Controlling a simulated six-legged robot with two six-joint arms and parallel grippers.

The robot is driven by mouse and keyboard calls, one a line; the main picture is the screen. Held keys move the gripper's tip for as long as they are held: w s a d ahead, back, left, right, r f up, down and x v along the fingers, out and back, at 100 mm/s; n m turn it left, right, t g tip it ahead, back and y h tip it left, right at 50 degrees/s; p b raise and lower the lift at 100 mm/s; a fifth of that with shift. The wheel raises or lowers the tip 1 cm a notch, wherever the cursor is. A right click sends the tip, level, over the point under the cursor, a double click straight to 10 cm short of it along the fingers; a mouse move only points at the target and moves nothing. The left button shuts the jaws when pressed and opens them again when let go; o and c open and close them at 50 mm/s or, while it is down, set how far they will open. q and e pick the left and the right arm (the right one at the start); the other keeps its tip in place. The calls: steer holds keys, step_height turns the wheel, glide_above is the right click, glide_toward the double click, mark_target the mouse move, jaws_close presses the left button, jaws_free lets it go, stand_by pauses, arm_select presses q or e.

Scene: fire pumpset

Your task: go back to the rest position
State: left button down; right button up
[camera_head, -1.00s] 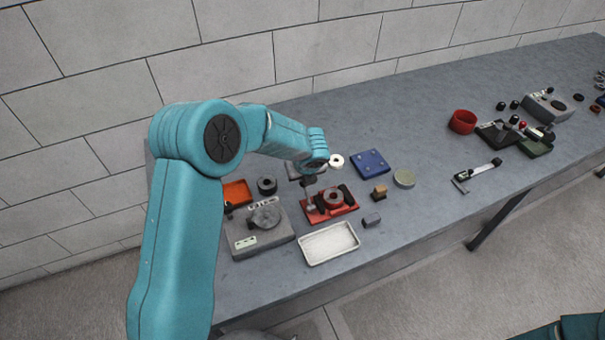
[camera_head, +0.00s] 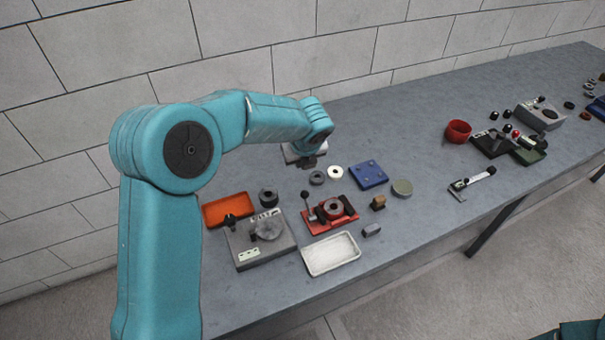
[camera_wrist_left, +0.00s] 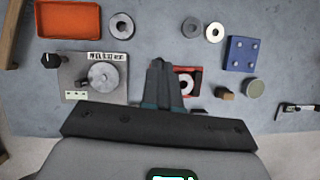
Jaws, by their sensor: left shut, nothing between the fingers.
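My left gripper (camera_head: 308,161) hangs above the back part of the bench, beyond the red fixture (camera_head: 331,214). In the left wrist view my left gripper (camera_wrist_left: 159,68) has its fingers together with nothing between them, and it hides part of the red fixture (camera_wrist_left: 190,72). My left arm (camera_head: 165,230) comes in from the left and bends over the bench. My right gripper is in neither view; only a teal part of my body shows at the lower right of the head view.
The grey bench (camera_head: 420,120) runs along a block wall (camera_head: 230,50). Near the arm are an orange tray (camera_head: 228,209), a grey device (camera_head: 258,245), a white tray (camera_head: 331,254), a blue plate (camera_head: 368,175) and rings. A red bowl (camera_head: 457,131) and more devices stand farther right.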

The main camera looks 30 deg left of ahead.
arm_select(q)
steer(key=shift+a+r, duration=0.2)
steer(key=shift+r, duration=0.55)
steer(key=shift+w+f, duration=0.1)
steer(key=shift+w, duration=0.05)
